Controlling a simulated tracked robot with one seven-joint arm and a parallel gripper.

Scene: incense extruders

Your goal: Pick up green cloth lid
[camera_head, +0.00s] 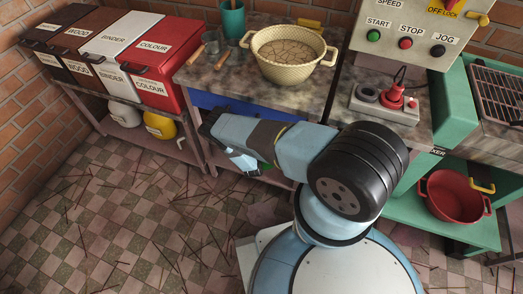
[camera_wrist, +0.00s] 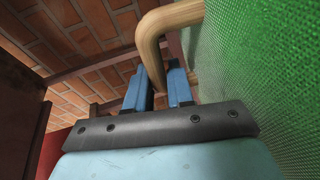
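The green cloth lid (camera_wrist: 265,70) fills the right side of the wrist view as a steep woven green surface, very close to the camera. A curved wooden handle (camera_wrist: 150,40) joins it at the top and bends down to an end between my gripper's two blue fingers (camera_wrist: 159,92). The fingers stand slightly apart there; whether they press on the wood I cannot tell.
The middle table (camera_head: 225,75) holds a woven basket (camera_head: 285,75) and a teal cup (camera_head: 232,18). Labelled bins (camera_head: 160,65) stand left, with a yellow pot (camera_head: 160,125) below. A red pot (camera_head: 455,197) sits on the green shelf at right. The checkered floor (camera_head: 80,215) is open, with scattered sticks.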

